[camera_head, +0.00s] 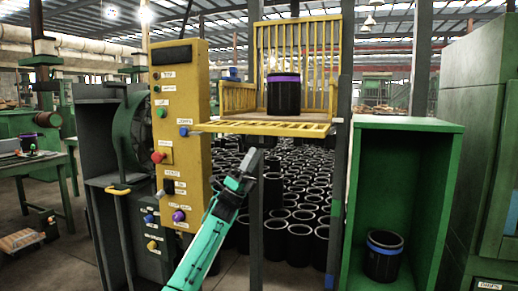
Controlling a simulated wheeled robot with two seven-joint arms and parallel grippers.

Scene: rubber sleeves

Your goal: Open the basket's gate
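The yellow barred basket (296,40) stands raised between dark posts, with its back and left side walls upright. A slatted yellow panel (265,127) lies about flat along its front edge, and no upright panel stands across the front. A black sleeve with a purple band (283,95) stands upright inside. My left gripper (252,157) ends the teal arm, below the panel's front edge and apparently apart from it. Its fingers are small and dark, so their opening is unclear. My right gripper is out of view.
A yellow control panel (182,120) with buttons stands left of the basket. Many black sleeves (298,243) fill the space below and behind. A green open cabinet (449,200) at right holds a blue-banded sleeve (383,258). Dark posts flank the basket.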

